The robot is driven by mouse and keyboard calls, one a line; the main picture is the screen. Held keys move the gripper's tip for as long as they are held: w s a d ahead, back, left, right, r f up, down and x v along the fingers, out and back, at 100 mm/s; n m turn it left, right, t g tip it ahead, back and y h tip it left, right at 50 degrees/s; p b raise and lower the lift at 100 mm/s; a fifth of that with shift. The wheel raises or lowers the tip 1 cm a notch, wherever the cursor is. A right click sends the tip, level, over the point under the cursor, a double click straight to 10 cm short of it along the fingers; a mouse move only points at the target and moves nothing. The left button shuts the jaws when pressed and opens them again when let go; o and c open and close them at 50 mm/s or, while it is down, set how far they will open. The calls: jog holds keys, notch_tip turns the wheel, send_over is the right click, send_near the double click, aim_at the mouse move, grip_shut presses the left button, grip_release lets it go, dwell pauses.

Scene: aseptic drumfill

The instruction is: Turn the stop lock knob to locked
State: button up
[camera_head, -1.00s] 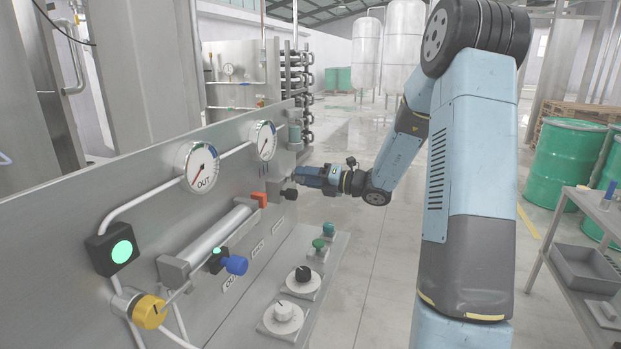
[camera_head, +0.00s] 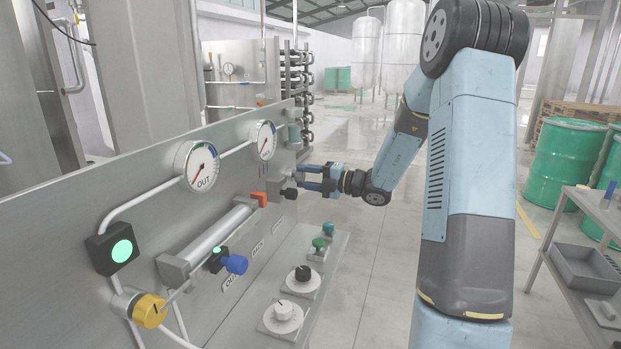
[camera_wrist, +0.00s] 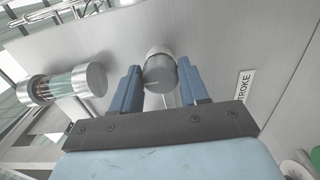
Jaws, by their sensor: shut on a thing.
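In the wrist view a round knob (camera_wrist: 161,75) with a dark grey cap and a pale collar stands out from the steel panel. I take it to be the stop lock knob. My gripper (camera_wrist: 160,84) has one blue finger on each side of it and is shut on it. A STROKE label (camera_wrist: 244,86) is to the right of it. In the head view my gripper (camera_head: 309,180) is at the far end of the panel (camera_head: 80,215). The knob is too small there to read its setting.
Nearer on the panel are a yellow knob (camera_head: 150,311), a blue knob (camera_head: 237,265), a green lamp (camera_head: 122,250) and two gauges. A ledge below carries a black dial (camera_head: 302,274) and a white dial (camera_head: 283,311). In the wrist view a clear-walled cylinder (camera_wrist: 70,84) is left of my gripper.

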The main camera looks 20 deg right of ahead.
jog(key=shift+a+f, duration=0.1)
dwell(0.3)
jog(key=o, duration=1)
jog(key=v, duration=1.3)
jog(key=shift+s+d, duration=0.2)
jog(key=shift+d, duration=0.2)
